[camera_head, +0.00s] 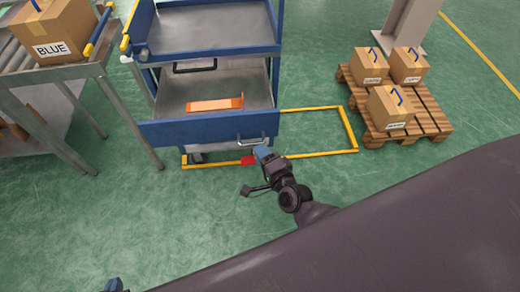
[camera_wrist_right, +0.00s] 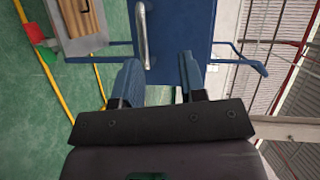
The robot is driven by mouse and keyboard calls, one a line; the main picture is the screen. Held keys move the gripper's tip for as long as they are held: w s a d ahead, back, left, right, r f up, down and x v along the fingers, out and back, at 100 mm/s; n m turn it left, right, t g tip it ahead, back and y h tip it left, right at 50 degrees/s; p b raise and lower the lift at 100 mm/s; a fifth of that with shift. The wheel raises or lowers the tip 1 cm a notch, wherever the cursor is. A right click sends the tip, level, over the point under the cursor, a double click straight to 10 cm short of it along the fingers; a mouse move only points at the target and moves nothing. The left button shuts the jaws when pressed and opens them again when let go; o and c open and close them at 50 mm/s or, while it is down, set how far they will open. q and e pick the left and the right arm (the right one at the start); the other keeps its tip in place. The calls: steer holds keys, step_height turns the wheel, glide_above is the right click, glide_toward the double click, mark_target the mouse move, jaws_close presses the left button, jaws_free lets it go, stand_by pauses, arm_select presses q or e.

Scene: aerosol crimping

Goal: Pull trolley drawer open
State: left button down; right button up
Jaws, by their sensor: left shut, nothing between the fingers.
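The blue trolley (camera_head: 210,50) stands at the top centre of the head view. Its lower blue front panel (camera_head: 190,133) carries a silver bar handle (camera_head: 252,143) near the right end. My right gripper (camera_head: 262,153) is just in front of this handle. In the right wrist view, its blue fingers are apart with a gap between them (camera_wrist_right: 160,85), and the silver handle (camera_wrist_right: 142,35) shows ahead of the gap, not clearly between the fingertips. Only a blue tip of my left gripper (camera_head: 113,285) shows at the bottom left, away from the trolley; it is shut and empty.
An orange item (camera_head: 215,104) lies on the trolley's lower surface. A yellow frame (camera_head: 320,153) and a red piece (camera_head: 247,160) are on the floor. A table with a BLUE box (camera_head: 55,35) stands left; a pallet (camera_head: 430,115) with boxes stands right. Green floor in front is open.

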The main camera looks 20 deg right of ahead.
steer(key=shift+s+d+f, duration=0.1)
steer(key=shift+s+f, duration=0.05)
steer(key=shift+s, duration=0.75)
steer(key=shift+s+d+f, duration=0.1)
steer(key=shift+s+f, duration=0.1)
steer(key=shift+s, duration=0.7)
steer(key=shift+s+d+f, duration=0.1)
steer(key=shift+s+f, duration=0.05)
steer(key=shift+s, duration=0.75)
